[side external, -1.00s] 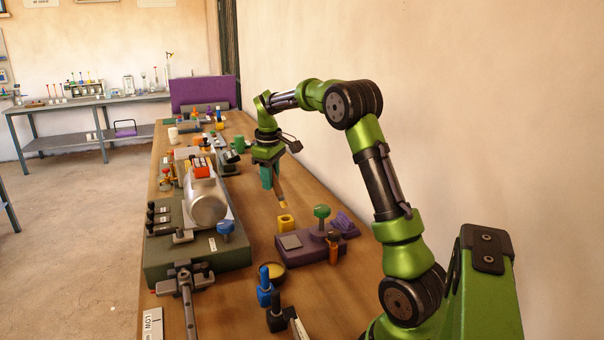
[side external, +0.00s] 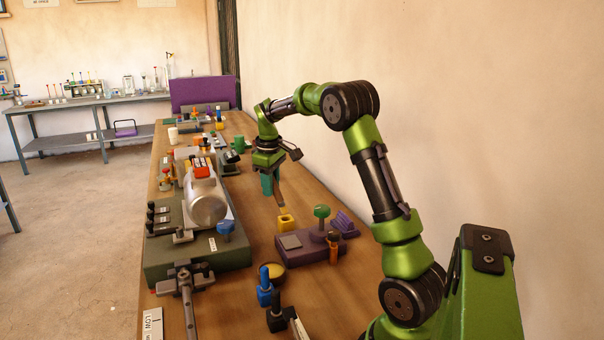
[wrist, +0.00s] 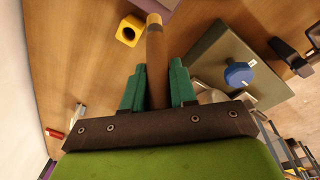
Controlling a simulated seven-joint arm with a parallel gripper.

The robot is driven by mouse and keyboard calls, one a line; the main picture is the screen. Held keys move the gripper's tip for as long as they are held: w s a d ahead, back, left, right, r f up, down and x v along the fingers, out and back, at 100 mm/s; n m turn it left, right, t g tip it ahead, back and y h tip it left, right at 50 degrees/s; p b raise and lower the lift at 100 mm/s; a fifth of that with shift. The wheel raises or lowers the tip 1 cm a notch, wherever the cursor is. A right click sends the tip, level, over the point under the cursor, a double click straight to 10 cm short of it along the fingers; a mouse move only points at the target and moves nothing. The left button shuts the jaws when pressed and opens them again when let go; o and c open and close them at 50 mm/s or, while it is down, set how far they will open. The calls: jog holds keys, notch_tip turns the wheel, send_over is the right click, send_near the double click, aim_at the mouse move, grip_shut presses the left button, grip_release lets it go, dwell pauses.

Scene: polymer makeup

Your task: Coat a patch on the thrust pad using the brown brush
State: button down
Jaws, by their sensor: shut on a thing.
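My gripper (side external: 269,184) has teal fingers and is shut on the brown brush (side external: 280,194). The brush points downward with its yellowish tip just above, and apparently near, a yellow block with a hole (side external: 286,222). In the wrist view, the brown brush (wrist: 156,62) sits between the teal fingers (wrist: 157,80), its tip beside the yellow block (wrist: 130,30). A flat grey square (side external: 290,241) on a purple base (side external: 312,250) may be the thrust pad; I cannot confirm this. Whether the tip touches anything is unclear.
The purple base also bears a green knob (side external: 321,211). A round dark dish with yellow contents (side external: 272,271) stands nearer the camera. A grey motor (side external: 207,203) on a green plate (side external: 200,255) fills the left. Bare wood lies between my gripper and the wall.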

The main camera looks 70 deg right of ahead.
jog(key=shift+f, duration=3.05)
jog(key=shift+s+a+f, duration=0.6)
jog(key=shift+s+a, duration=2.15)
jog(key=w+d, duration=0.2)
jog(key=d, duration=0.1)
jog(key=w+d, duration=0.3)
jog(key=shift+d, duration=0.1)
jog(key=shift+s+a+f, duration=0.1)
jog(key=shift+s+a, duration=2.25)
jog(key=shift+s, duration=0.1)
jog(key=shift+s+a+f, duration=0.1)
jog(key=shift+s+a, duration=0.15)
jog(key=shift+a, duration=0.05)
jog(key=shift+f, duration=0.15)
jog(key=w+d, duration=0.3)
jog(key=shift+r, duration=0.35)
jog(key=shift+w+d+f, duration=0.25)
jog(key=shift+w+d, duration=0.3)
jog(key=shift+w+d+r, duration=0.2)
jog(key=shift+w+d, duration=0.45)
jog(key=shift+s+r, duration=0.1)
jog(key=shift+r, duration=4.05)
